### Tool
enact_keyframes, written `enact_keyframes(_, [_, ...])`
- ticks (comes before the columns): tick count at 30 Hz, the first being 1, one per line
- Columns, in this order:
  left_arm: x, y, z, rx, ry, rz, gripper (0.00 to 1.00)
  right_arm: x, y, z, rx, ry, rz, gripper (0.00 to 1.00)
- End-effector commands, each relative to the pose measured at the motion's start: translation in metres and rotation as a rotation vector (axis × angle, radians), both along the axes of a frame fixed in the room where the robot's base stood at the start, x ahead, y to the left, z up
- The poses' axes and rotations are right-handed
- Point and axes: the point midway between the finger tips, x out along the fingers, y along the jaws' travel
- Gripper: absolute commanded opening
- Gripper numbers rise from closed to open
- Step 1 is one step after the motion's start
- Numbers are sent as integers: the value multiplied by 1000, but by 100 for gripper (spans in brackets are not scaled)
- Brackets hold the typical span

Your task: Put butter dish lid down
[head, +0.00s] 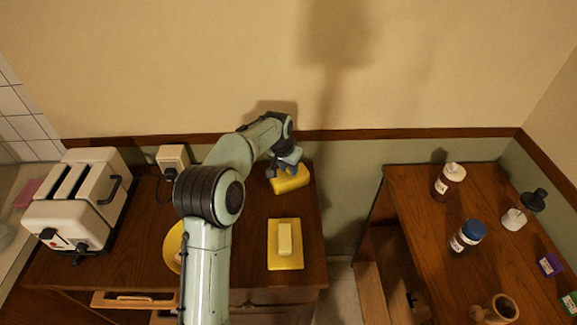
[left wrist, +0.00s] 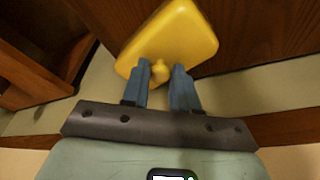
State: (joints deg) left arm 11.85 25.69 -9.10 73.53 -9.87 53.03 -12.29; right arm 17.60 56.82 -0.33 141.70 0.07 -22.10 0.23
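The yellow butter dish lid (head: 290,180) is at the back right of the left counter, by the wall. My left gripper (head: 284,160) is at its knob. In the left wrist view the lid (left wrist: 170,38) has its knob (left wrist: 160,71) between the two fingertips of my left gripper (left wrist: 160,76), which look shut on it. I cannot tell whether the lid touches the counter. The yellow butter dish base (head: 285,263) lies nearer the front, with a pale stick of butter (head: 285,238) on it. My right gripper is not in view.
A white toaster (head: 82,200) stands at the left, with a small beige box (head: 172,160) near the wall. My arm partly covers a yellow plate (head: 173,245). A gap separates this counter from the right table (head: 430,210), which holds several bottles and jars.

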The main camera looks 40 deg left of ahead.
Motion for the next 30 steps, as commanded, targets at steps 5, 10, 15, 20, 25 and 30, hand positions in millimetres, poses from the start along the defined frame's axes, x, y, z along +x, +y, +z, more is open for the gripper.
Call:
enact_keyframes(5, [0,0,0,0,1,0,49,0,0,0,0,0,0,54])
enact_keyframes(10, [0,0,1,0,0,0,49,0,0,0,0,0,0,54])
enact_keyframes(15, [-2,0,16,1,-4,0,49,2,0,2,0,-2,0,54])
enact_keyframes(20, [-10,-1,48,2,-6,0,49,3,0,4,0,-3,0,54])
enact_keyframes(25, [-21,-2,84,1,-4,1,49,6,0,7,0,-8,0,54])
enact_keyframes(30, [-28,-3,109,0,-2,0,49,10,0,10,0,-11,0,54])
